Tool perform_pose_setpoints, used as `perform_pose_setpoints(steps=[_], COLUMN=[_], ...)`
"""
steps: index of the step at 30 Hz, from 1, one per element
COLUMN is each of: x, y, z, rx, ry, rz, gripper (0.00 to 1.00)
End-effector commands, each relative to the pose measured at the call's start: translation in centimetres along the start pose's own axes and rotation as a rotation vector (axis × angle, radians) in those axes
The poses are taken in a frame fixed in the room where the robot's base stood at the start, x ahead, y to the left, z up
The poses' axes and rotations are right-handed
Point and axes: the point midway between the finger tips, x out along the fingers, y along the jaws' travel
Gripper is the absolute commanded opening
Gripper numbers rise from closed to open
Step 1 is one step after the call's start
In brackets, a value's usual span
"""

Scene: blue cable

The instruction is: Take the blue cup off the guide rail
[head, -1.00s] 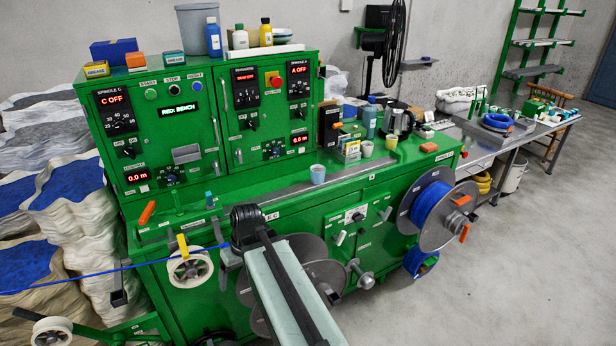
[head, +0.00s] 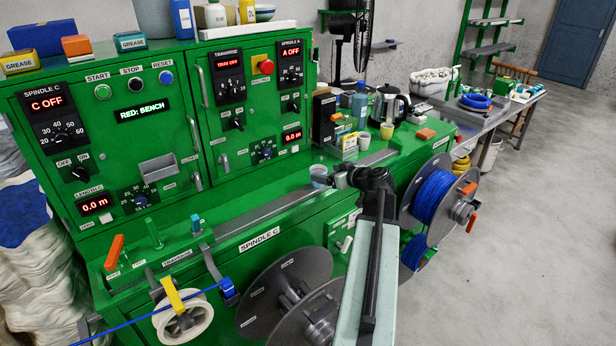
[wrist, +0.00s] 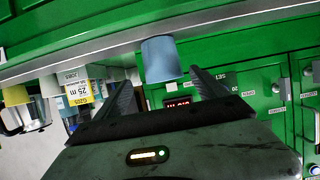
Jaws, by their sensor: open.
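The blue cup (head: 318,176) stands on the grey guide rail (head: 258,210) along the green bench in the head view, partly hidden by my gripper (head: 343,180). In the wrist view, which looks upside down, the light blue cup (wrist: 161,60) shows between and just beyond the tips of my gripper (wrist: 160,80). The two dark fingers are spread, one on each side of the cup, with space between. I cannot tell whether either finger touches it. The rail (wrist: 100,58) crosses the wrist view at the cup's base.
A yellow cup (head: 386,131), another pale cup (head: 364,141) and a kettle (head: 390,103) stand on the bench behind the rail. A carton (head: 347,145) is nearby. The control cabinet (head: 180,125) rises behind. Cable reels (head: 432,200) hang at the bench front.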

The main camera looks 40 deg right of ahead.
Motion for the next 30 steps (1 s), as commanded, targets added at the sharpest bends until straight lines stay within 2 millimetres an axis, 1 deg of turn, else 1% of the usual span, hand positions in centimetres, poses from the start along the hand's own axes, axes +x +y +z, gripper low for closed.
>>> perform_pose_setpoints(steps=[3, 9, 12, 14, 17, 19, 22, 24, 29, 30], x=[0.6, 3.0, 3.1, 3.6, 5.2, 6.6, 8.0, 8.3, 8.2, 8.2], y=[-0.2, -0.4, -0.5, -0.5, -0.5, -0.7, -0.6, -0.7, -0.8, -0.8], z=[0.0, 0.1, 0.0, 0.2, 0.5, 0.8, 0.5, 0.4, 0.3, 0.3], rx=[-0.002, -0.003, -0.003, -0.003, -0.003, -0.003, -0.003, -0.002, -0.002, -0.002], ry=[-0.001, -0.002, -0.002, -0.002, -0.002, -0.003, -0.002, -0.002, -0.002, -0.002], rz=[-0.005, -0.009, -0.008, -0.008, -0.009, -0.01, -0.009, -0.009, -0.008, -0.009], gripper=[0.82, 0.82, 0.82, 0.82, 0.82, 0.82, 0.82, 0.82, 0.82, 0.71])
